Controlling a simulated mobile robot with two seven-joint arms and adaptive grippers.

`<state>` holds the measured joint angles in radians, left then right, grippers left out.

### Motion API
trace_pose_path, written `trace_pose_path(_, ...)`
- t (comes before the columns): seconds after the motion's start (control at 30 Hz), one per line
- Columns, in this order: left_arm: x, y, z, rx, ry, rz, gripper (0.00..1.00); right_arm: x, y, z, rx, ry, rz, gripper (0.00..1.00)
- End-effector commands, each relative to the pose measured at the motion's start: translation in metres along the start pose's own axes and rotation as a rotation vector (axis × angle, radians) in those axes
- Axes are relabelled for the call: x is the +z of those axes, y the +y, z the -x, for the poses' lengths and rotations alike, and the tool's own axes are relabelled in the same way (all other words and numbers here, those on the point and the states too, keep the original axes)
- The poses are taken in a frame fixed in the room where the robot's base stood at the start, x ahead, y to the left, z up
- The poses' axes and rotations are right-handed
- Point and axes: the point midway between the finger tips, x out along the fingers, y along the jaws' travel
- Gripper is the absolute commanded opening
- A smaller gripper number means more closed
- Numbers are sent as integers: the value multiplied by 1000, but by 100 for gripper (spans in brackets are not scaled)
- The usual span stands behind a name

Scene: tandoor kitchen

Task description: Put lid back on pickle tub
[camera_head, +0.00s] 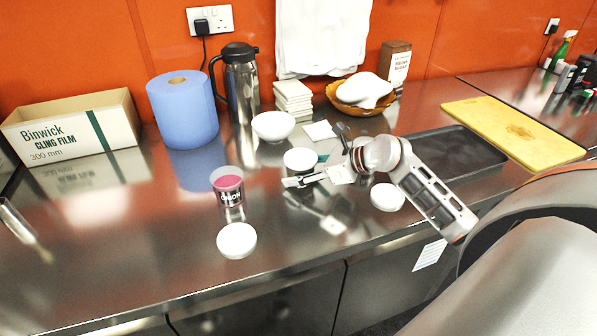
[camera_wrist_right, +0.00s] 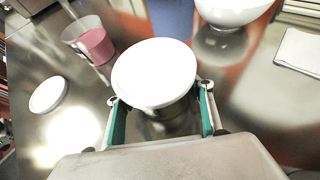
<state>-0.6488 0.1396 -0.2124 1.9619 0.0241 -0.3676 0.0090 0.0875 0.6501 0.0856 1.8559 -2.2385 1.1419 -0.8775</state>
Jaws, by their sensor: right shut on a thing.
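A clear tub with pink contents and a dark label (camera_head: 228,187) stands open and upright on the steel counter. It also shows in the right wrist view (camera_wrist_right: 95,44). My right gripper (camera_head: 311,170) is to the right of the tub, apart from it. It is shut on a white round lid (camera_head: 299,159), which lies between its green-padded fingers in the right wrist view (camera_wrist_right: 154,72). The lid looks roughly level above the counter; its underside is hidden. My left gripper is not in view.
White discs lie on the counter at front (camera_head: 237,240) and right of the gripper (camera_head: 388,197). A white bowl (camera_head: 273,126), steel flask (camera_head: 240,82), blue roll (camera_head: 182,110) and cling film box (camera_head: 75,130) stand behind. A dark tray (camera_head: 450,160) is right.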

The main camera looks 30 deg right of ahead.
Motion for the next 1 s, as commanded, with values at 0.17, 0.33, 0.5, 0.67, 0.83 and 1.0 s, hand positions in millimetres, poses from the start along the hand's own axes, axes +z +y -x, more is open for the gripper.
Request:
trace_pose_path(0.17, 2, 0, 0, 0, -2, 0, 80, -2, 0, -1, 0, 1, 0, 68)
trace_pose_path(0.33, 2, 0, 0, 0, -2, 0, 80, -2, 0, -1, 0, 1, 0, 68)
trace_pose_path(0.5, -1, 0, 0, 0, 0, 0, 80, 1, 0, 1, 0, -1, 0, 68)
trace_pose_path(0.67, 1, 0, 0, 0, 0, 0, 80, -1, 0, 17, -1, 3, 2, 68)
trace_pose_path(0.83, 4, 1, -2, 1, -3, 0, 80, -1, 0, 52, -1, 6, 4, 68)
trace_pose_path(1.0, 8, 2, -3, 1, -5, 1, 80, -1, 0, 85, -1, 4, 1, 68)
